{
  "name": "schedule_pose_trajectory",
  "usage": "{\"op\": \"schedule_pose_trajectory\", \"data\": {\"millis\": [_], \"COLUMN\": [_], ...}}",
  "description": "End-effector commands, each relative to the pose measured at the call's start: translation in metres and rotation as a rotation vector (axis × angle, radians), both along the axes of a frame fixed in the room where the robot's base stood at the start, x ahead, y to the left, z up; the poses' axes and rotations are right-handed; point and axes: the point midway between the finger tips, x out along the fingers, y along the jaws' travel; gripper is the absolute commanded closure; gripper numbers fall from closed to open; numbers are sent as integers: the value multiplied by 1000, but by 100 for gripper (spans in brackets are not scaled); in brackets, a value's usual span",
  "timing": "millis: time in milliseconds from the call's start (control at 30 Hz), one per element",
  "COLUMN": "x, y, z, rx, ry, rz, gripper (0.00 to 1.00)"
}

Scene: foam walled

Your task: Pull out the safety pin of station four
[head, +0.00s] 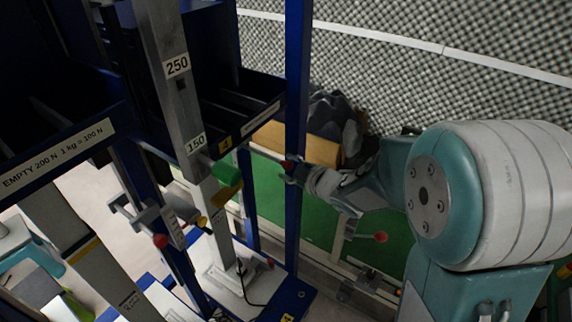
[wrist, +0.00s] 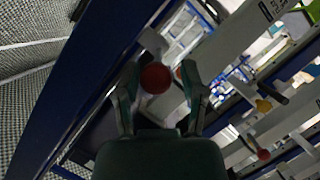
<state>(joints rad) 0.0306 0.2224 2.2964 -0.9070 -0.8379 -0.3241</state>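A red ball knob (head: 288,164) shows at the blue upright, right at my gripper (head: 292,172). In the wrist view, the red ball (wrist: 155,78) lies between the two spread fingers of my gripper (wrist: 160,88), with a gap on each side. My gripper is open and holds nothing. The pin shaft behind the ball is hidden, and I cannot tell how deep the ball sits between the fingers.
Other red knobs show at the left station (head: 160,241) and low on the right (head: 380,237). Blue uprights (head: 297,90) stand close to my gripper. A brown box (head: 315,148) with dark lumps lies behind.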

Motion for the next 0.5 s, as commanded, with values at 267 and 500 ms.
{"op": "schedule_pose_trajectory", "data": {"millis": [267,500], "x": [2,-10], "y": [2,-8], "z": [1,7], "rx": [1,2], "ry": [-4,-6], "rz": [0,-4], "gripper": [27,27]}}
